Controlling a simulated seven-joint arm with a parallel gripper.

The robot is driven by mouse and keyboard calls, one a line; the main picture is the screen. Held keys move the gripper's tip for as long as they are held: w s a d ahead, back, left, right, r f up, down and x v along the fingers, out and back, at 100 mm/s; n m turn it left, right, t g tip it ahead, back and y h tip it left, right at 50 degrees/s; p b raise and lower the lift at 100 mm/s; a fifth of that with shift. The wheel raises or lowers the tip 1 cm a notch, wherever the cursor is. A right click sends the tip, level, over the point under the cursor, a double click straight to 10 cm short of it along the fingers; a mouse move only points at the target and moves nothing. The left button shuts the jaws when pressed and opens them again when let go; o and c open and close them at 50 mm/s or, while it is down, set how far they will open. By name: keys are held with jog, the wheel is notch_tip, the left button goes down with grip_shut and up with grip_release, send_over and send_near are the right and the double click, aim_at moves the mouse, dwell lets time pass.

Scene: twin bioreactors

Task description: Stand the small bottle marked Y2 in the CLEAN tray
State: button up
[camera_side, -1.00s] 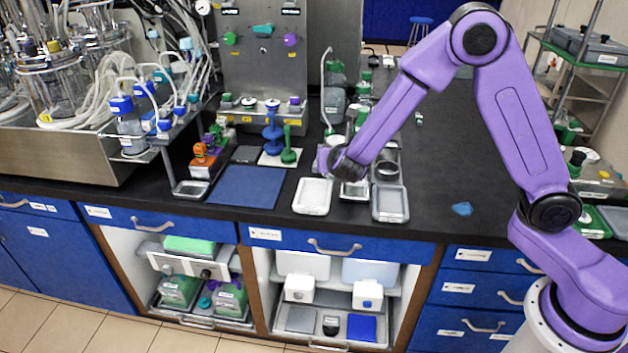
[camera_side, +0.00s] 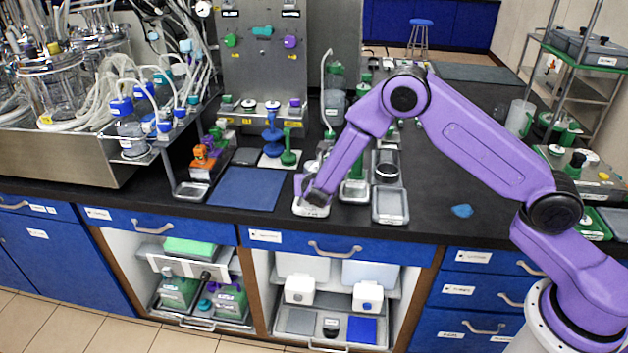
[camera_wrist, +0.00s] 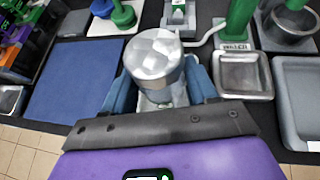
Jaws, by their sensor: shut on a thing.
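My gripper (camera_wrist: 160,88) has its blue fingers shut around a small bottle with a crinkled silver foil top (camera_wrist: 155,54). No Y2 mark can be read on it. The bottle looks upright in the wrist view. In the side view my gripper (camera_side: 307,188) is low over the pale front tray (camera_side: 312,211), which lies right of the blue mat. The gripper hides much of this tray and the bottle. I cannot tell whether the bottle touches the tray floor, and no CLEAN label is readable.
The blue mat (camera_side: 246,189) lies to the left. Green and blue stands (camera_side: 272,140) rise behind. The bench's front edge is close.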

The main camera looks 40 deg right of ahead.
jog(key=shift+f, duration=0.2)
jog(key=o, duration=1.1)
jog(key=shift+o, duration=0.2)
jog(key=shift+s+a+r, duration=0.1)
jog(key=shift+r, duration=0.1)
jog(key=v, duration=1.2)
jog(key=s+d+r+m+g+y, duration=0.2)
jog(key=s+m, duration=0.3)
jog(key=s, duration=0.6)
jog(key=s+d+r+m+g+y, duration=0.2)
jog(key=s+m, duration=0.4)
jog(key=s, duration=0.6)
jog(key=s+d+r+m+g+y, duration=0.3)
jog(key=s+d+r+m+g, duration=0.1)
jog(key=s, duration=0.8)
jog(key=shift+d+r+m+g, duration=0.15)
jog(key=shift+d+m+g, duration=0.1)
jog(key=shift+m+g, duration=0.65)
